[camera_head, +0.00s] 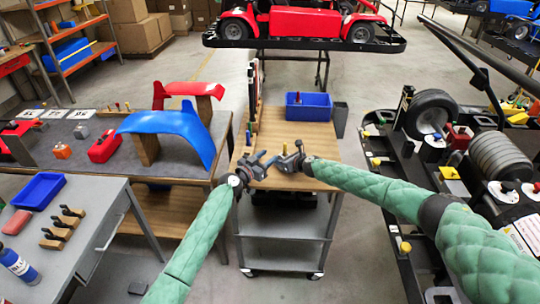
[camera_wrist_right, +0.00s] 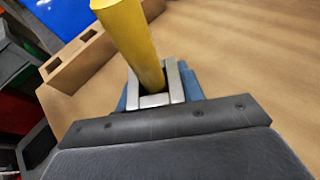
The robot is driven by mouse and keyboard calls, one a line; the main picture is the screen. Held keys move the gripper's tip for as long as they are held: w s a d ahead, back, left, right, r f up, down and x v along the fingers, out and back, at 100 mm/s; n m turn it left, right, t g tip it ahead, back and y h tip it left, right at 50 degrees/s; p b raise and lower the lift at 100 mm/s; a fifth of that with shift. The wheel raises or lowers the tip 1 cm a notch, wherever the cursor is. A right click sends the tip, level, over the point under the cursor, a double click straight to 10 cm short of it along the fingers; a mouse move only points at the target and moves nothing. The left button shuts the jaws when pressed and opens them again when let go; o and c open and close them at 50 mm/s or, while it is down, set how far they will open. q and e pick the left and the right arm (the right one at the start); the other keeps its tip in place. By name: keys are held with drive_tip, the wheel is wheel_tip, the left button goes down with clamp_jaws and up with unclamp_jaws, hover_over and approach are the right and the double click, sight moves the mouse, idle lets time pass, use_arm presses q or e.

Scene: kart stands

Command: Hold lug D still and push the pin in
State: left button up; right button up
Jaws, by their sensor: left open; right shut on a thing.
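A yellow pin (camera_wrist_right: 130,40) stands in the jaws of my right gripper (camera_wrist_right: 155,92) in the right wrist view; the jaws are shut on its lower part. In the head view my right gripper (camera_head: 284,158) is low over the wooden cart top (camera_head: 295,134). My left gripper (camera_head: 262,160) is open and empty, just left of the right one and also close over the cart top. I cannot tell which part is lug D. The black kart frame (camera_head: 392,190) at the right carries several small yellow parts.
A blue bin (camera_head: 308,106) stands at the back of the cart top, and it also shows in the right wrist view (camera_wrist_right: 70,18). A wooden block with square holes (camera_wrist_right: 78,58) lies near the pin. A grey table (camera_head: 70,225) stands left, with open floor between cart and kart frame.

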idle(0.3)
drive_tip(key=o, duration=1.2)
drive_tip(key=shift+o, duration=0.2)
drive_tip(key=shift+d+r, duration=0.1)
drive_tip(key=v, duration=1.1)
drive_tip(key=shift+s+d, duration=0.25)
drive_tip(key=shift+s, duration=0.1)
